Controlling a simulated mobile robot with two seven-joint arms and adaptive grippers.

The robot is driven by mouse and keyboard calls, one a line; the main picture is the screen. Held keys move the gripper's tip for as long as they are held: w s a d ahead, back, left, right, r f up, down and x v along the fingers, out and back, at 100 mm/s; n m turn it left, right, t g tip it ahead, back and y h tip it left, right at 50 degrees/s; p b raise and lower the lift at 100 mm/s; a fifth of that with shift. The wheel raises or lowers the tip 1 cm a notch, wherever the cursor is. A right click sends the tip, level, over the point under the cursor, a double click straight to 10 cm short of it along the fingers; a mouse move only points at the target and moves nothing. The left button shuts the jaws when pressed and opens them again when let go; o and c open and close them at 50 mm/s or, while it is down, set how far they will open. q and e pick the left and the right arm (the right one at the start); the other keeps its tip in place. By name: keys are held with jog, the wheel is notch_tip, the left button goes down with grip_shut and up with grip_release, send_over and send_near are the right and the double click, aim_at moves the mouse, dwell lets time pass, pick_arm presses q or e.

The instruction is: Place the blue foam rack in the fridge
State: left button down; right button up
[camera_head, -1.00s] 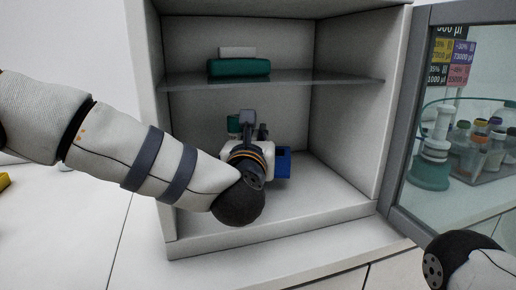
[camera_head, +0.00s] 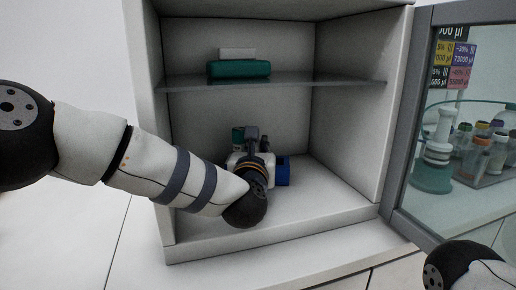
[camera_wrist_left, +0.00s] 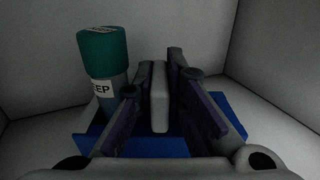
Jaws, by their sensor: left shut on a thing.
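The blue foam rack (camera_head: 283,171) is inside the lower compartment of the open white fridge (camera_head: 345,135), near its floor. Most of it is hidden behind my left gripper (camera_head: 254,165) in the head view. In the left wrist view the rack (camera_wrist_left: 232,118) lies under and around the fingers, with a teal-capped tube (camera_wrist_left: 104,52) upright at its left. The left gripper (camera_wrist_left: 159,98) is shut on a pale upright slab that appears to be part of the rack. I cannot tell whether the rack touches the floor. My right gripper is out of view.
A glass shelf (camera_head: 340,79) above my left gripper holds a green block (camera_head: 238,68) with a white piece on it. The fridge floor (camera_head: 325,190) is clear to the right. A glass pane (camera_head: 425,190) at right has bottles behind it.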

pick_arm(q)
jog(key=c, duration=1.7)
grip_release()
jog(key=shift+f, duration=0.2)
jog(key=shift+o, duration=0.2)
jog(key=shift+r, duration=0.35)
jog(key=s, duration=0.3)
jog(key=s+p, duration=0.1)
jog(key=s, duration=0.7)
jog(key=shift+s+a, duration=0.1)
jog(key=shift+a, duration=0.3)
jog(key=shift+s+f, duration=0.1)
jog(key=shift+s, duration=0.3)
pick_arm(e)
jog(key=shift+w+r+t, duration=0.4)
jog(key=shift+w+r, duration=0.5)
